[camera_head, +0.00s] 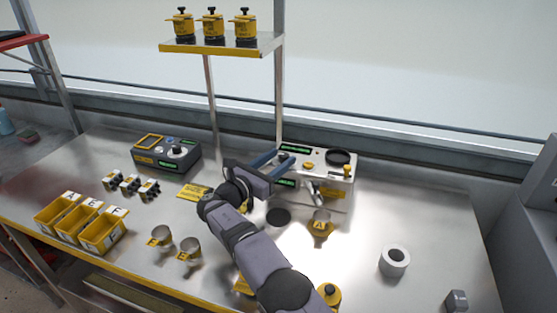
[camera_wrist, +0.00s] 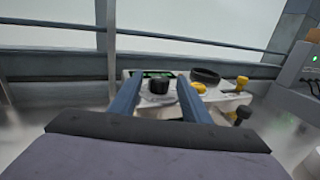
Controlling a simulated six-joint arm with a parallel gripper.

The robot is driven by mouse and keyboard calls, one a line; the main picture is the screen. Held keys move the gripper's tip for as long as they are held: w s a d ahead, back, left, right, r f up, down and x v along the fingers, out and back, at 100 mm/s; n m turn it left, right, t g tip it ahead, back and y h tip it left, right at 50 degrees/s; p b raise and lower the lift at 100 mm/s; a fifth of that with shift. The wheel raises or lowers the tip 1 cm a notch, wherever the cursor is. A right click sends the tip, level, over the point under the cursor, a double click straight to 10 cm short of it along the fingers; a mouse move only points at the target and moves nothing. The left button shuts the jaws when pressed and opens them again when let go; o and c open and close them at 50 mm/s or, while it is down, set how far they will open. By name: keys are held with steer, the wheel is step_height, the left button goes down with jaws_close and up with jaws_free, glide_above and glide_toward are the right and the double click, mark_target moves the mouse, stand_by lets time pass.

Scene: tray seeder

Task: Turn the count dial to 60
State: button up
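The seeder machine (camera_head: 330,173) is a silver box at the back of the bench with small green displays, a yellow button and a round black bowl on top. A black knob (camera_wrist: 159,87) on a pale round plate, likely the count dial, faces me in the wrist view. My gripper (camera_head: 272,161) is open, its two blue fingers reaching to the machine's left side. In the wrist view the fingers (camera_wrist: 160,80) stand left and right of the knob, with gaps showing. I cannot tell how deep they are around it. The dial's numbers are unreadable.
A dark control box (camera_head: 166,155) with a knob stands left of my gripper. Yellow bins (camera_head: 102,232), metal cups (camera_head: 190,245) and a yellow card (camera_head: 194,192) lie to the left. A cup marked A (camera_head: 321,226) stands before the machine; a white roll (camera_head: 394,261) is at right.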

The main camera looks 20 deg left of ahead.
steer(key=b+v, duration=0.1)
steer(key=v, duration=0.6)
steer(key=shift+s, duration=0.2)
